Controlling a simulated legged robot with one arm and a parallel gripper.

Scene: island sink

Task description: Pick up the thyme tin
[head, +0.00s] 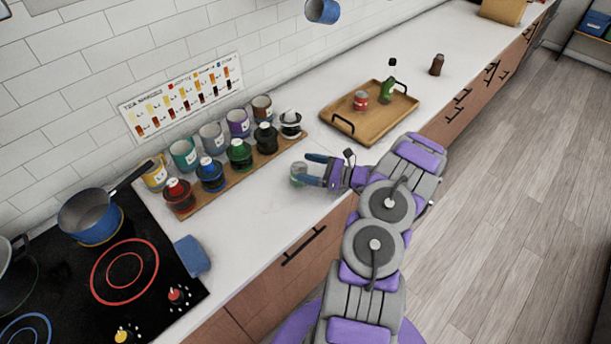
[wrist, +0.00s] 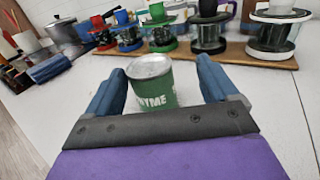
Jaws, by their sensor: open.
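The thyme tin (wrist: 155,88) is a small green can with a pale lid and white lettering, of which "HYME" is readable. It stands upright on the white counter. In the wrist view my gripper (wrist: 160,85) is open, with one blue finger on each side of the tin and a gap to each finger. The tin's lower part is hidden behind the gripper's dark palm edge. In the head view the tin (head: 298,172) shows at the fingertips of my gripper (head: 308,170), partly covered by them.
A wooden rack (head: 235,172) with several mugs and lidded jars stands behind the tin by the wall. A wooden tray (head: 345,108) with a red can and a green bottle lies beyond. A cooktop (head: 70,270) with a blue pot is at left. A blue sponge (head: 192,255) lies beside it.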

